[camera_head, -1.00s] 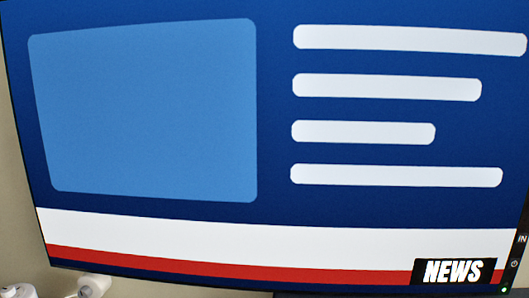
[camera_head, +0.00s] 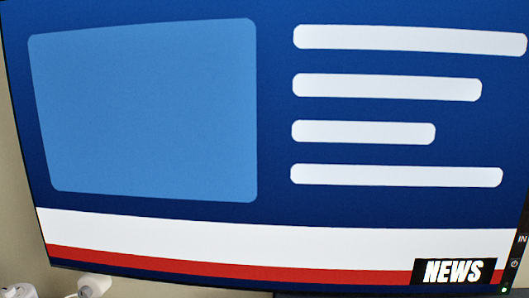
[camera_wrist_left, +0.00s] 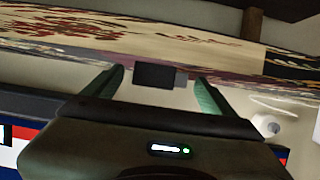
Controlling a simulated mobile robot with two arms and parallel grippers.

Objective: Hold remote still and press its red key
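The remote and its red key cannot be made out in the head view. In the left wrist view my left gripper (camera_wrist_left: 160,88) shows two greenish fingers spread wide apart. A small dark rectangle (camera_wrist_left: 155,75) shows between them, touching neither finger. I cannot tell whether it is the remote or something farther off. No red key shows on it. My right gripper is in neither view.
A large screen (camera_head: 340,215) with a news picture fills the head view. White rounded parts (camera_head: 94,286) show at its lower left; I cannot tell what they are. In the wrist view, a long patterned surface (camera_wrist_left: 120,35) runs across the top.

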